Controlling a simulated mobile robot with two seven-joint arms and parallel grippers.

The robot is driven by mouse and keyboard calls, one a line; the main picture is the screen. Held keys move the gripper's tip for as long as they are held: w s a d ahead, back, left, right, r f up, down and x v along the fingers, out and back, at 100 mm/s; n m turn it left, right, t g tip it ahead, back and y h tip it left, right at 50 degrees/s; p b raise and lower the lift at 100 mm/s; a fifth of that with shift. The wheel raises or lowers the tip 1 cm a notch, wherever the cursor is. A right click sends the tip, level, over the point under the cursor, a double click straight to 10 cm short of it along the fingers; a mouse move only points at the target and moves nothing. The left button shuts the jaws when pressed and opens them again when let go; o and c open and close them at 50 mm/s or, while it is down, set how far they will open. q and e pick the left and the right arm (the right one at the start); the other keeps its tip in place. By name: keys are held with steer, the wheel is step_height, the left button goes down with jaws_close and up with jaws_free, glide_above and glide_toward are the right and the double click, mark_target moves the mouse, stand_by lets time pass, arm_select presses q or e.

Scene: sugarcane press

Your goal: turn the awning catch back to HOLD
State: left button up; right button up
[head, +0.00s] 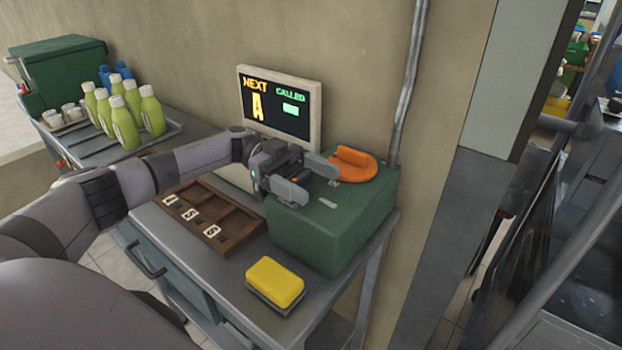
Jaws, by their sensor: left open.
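The awning catch appears to be the orange round knob (352,164) with a raised grip bar, on top of a green box (330,229) at the right end of the metal table. A small pale plate or mark (327,203) lies on the box top in front of the knob; its lettering is too small to read. My left gripper (308,179) is open, over the left part of the box top, just left of the knob. One finger reaches close to the knob's left edge; I cannot tell whether it touches. My right gripper is not in view.
A wooden tray (236,235) with lettered tiles and a yellow sponge-like block (275,282) are on the table. A screen (280,104) reading NEXT A stands behind. A grey pipe (408,85) runs down the wall behind the box. Green bottles (125,120) stand at the left.

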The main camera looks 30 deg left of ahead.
mark_target(300, 175)
arm_select(q)
steer(key=a, duration=0.1)
steer(key=a+b, duration=0.1)
steer(key=a, duration=0.3)
steer(key=shift+w, duration=0.3)
steer(key=shift+a+b, duration=0.4)
steer(key=shift+a, duration=0.55)
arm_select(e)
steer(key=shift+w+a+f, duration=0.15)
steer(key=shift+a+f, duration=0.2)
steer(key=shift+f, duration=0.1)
arm_select(q)
steer(key=shift+r, duration=0.15)
